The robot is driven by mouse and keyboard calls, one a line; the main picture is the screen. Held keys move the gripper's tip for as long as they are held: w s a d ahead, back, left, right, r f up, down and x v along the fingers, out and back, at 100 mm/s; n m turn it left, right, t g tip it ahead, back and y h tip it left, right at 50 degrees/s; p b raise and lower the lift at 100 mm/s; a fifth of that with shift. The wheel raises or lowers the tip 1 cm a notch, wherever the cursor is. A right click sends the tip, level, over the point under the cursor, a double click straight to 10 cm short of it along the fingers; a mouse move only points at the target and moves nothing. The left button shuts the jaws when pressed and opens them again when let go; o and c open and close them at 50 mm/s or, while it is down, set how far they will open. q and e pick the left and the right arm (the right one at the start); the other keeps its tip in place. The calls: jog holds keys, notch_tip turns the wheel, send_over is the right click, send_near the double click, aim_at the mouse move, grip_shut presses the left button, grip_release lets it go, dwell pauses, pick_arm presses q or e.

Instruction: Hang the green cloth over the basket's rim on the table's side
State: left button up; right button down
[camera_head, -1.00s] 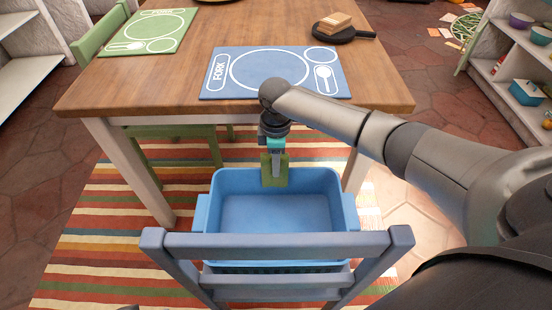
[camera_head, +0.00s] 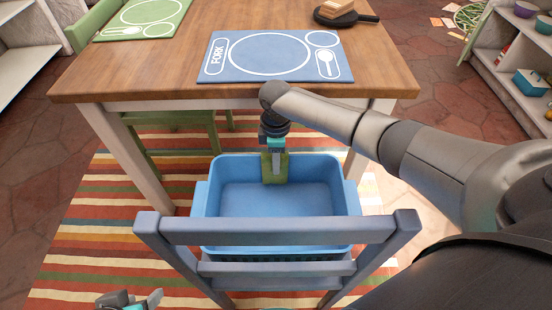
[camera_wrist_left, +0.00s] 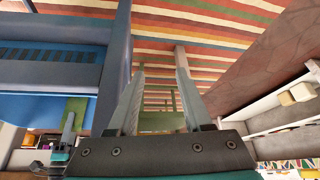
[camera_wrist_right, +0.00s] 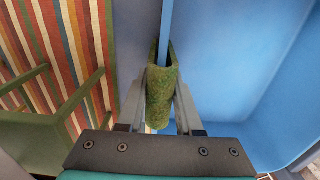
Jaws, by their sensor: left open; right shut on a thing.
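The green cloth (camera_head: 275,168) is at the far rim of the blue basket (camera_head: 205,205), the rim on the table's side. In the right wrist view the folded cloth (camera_wrist_right: 163,97) straddles the blue rim, with a flap on either side. My right gripper (camera_head: 274,150) is shut on the cloth from above. My left gripper (camera_head: 130,302) is open and empty at the bottom left of the head view, apart from the basket. The left wrist view shows the cloth (camera_wrist_left: 75,112) at its left edge.
The basket rests on a blue chair (camera_head: 275,232) facing the wooden table (camera_head: 150,75). A blue placemat (camera_head: 270,57) lies on the table near its front edge, and a black pan (camera_head: 345,18) stands behind. A striped rug (camera_head: 100,235) covers the floor. Shelves stand at both sides.

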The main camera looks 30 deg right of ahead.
jog(key=c, duration=0.5)
grip_release()
jog(key=shift+r, duration=0.1)
notch_tip(320, 180, up, 8)
jog(key=p, duration=0.4)
jog(key=shift+f, duration=0.25)
pick_arm(q)
jog(key=s+a+f+g+p, duration=0.1)
jog(key=s+f+p, duration=0.1)
jog(key=f, duration=0.6)
jog(key=s+a+f+g+p, duration=0.1)
jog(key=s+f+g+p, duration=0.1)
jog(key=f, duration=0.6)
jog(key=shift+s+y, duration=0.4)
jog(key=shift+s, duration=0.1)
pick_arm(e)
notch_tip(320, 180, up, 8)
jog(key=shift+f, duration=0.2)
